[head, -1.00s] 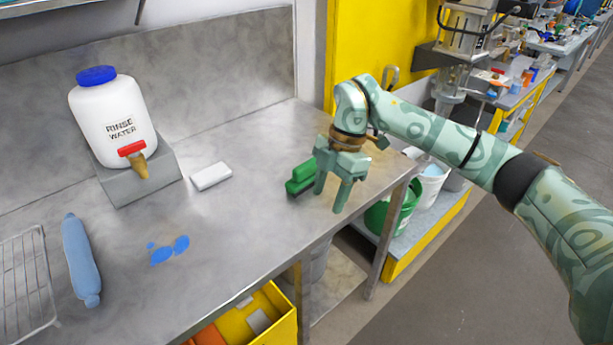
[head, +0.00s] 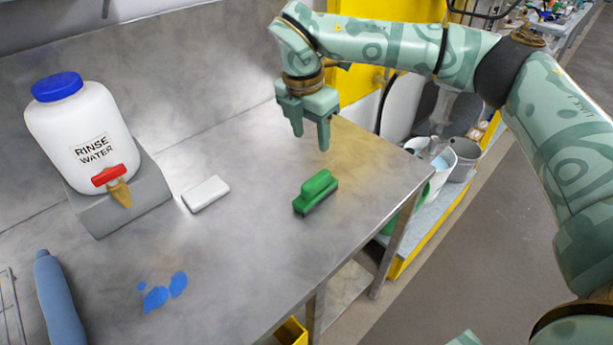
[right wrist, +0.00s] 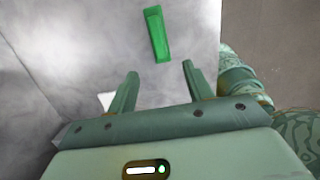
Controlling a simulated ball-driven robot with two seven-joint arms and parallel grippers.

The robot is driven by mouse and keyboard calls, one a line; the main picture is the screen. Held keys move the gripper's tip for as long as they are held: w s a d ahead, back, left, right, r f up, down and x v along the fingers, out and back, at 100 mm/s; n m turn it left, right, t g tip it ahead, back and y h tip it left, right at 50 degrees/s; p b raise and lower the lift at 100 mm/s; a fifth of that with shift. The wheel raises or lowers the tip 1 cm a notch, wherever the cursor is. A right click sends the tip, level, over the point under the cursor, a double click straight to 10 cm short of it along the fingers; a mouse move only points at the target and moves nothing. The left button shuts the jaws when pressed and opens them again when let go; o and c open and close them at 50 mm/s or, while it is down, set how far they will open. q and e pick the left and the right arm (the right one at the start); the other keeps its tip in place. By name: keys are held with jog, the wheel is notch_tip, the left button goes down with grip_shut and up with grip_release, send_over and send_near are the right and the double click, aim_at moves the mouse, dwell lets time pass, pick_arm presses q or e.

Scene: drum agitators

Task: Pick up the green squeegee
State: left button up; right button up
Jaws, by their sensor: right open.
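The green squeegee (head: 317,192) lies on the steel table near its right edge in the head view. It also shows in the right wrist view (right wrist: 156,33), upright in the picture beyond the fingertips. My right gripper (head: 311,140) is open and empty, above the table and just behind the squeegee in the head view. In the right wrist view its two fingers (right wrist: 160,70) are spread apart, with the squeegee ahead of the gap and not between them. My left gripper is not in view.
A white block (head: 206,194) lies left of the squeegee. A rinse water jug (head: 85,130) stands on a grey stand (head: 135,200). Blue spots (head: 160,293) and a blue bottle-like item (head: 58,300) are at the front left. The table around the squeegee is clear.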

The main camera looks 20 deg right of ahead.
jog(key=b, duration=0.2)
send_over(316, 178)
jog(key=a, duration=0.1)
jog(key=f, duration=1)
jog(key=shift+s, duration=0.2)
jog(key=shift+d+f, duration=0.15)
jog(key=shift+f, duration=0.6)
jog(key=f, duration=0.1)
jog(key=f+b, duration=0.1)
jog(key=f, duration=0.1)
jog(key=d+f, duration=0.1)
jog(key=shift+w+f, duration=0.25)
jog(key=shift+f, duration=0.05)
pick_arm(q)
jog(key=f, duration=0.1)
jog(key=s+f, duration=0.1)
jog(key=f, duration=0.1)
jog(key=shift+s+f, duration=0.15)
pick_arm(e)
jog(key=shift+a+r, duration=0.1)
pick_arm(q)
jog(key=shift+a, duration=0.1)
pick_arm(e)
jog(key=shift+f, duration=0.25)
jog(key=c, duration=0.9)
